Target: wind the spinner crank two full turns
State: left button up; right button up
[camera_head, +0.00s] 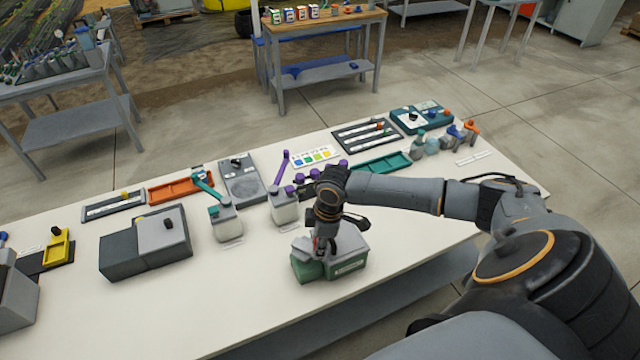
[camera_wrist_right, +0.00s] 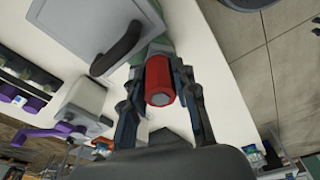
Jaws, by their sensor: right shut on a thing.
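The spinner, a green box with a grey top (camera_head: 348,262), stands near the table's front edge, under my right arm. My right gripper (camera_head: 318,243) reaches down at its left side and hides part of it. In the right wrist view, the fingers of this gripper (camera_wrist_right: 160,92) are closed around a red cylindrical crank knob (camera_wrist_right: 160,80). Grey housing (camera_wrist_right: 75,30) with a dark curved handle (camera_wrist_right: 118,50) lies beside the knob there. The crank arm itself is mostly hidden. My left gripper is in neither view.
Two lidded jars (camera_head: 226,222) (camera_head: 285,207) stand left of the spinner, the nearer one with a purple lever. A grey box (camera_head: 145,243) sits farther left. Trays and bottles line the back of the white table (camera_head: 255,290). The front strip is clear.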

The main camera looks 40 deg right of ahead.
jog(key=shift+s+a+p, duration=0.3)
jog(key=shift+a, duration=0.6)
jog(key=shift+a+f, duration=0.2)
jog(key=shift+w+a, duration=0.15)
jog(key=shift+a, duration=0.7)
jog(key=shift+w+a+p, duration=0.2)
jog(key=shift+a+p, duration=0.1)
jog(key=shift+a, duration=0.05)
jog(key=shift+w, duration=0.1)
